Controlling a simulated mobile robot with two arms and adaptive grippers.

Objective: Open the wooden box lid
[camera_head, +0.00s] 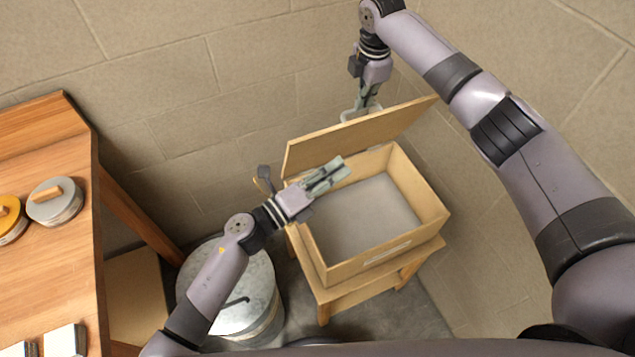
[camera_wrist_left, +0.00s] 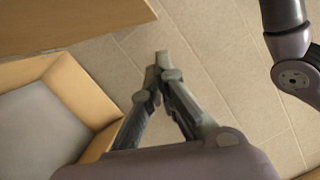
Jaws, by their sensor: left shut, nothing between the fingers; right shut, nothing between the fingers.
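The wooden box (camera_head: 430,205) stands on a small wooden stand, with a grey inside bottom. Its lid (camera_head: 360,135) is raised, standing up and tilted along the box's back edge. In the left wrist view the lid (camera_wrist_left: 70,20) is at upper left and the box wall (camera_wrist_left: 80,90) below it. My left gripper (camera_head: 342,168) is shut and empty, over the left part of the box opening in front of the lid. My right gripper (camera_head: 350,114) is shut and empty behind the lid, its fingertips close to the lid; whether they touch it I cannot tell.
The wooden stand (camera_head: 345,297) is under the box. A metal drum (camera_head: 255,290) stands to its left. A wooden workbench (camera_head: 50,260) at far left carries round tins (camera_head: 55,202). A block wall (camera_head: 250,60) is behind the box.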

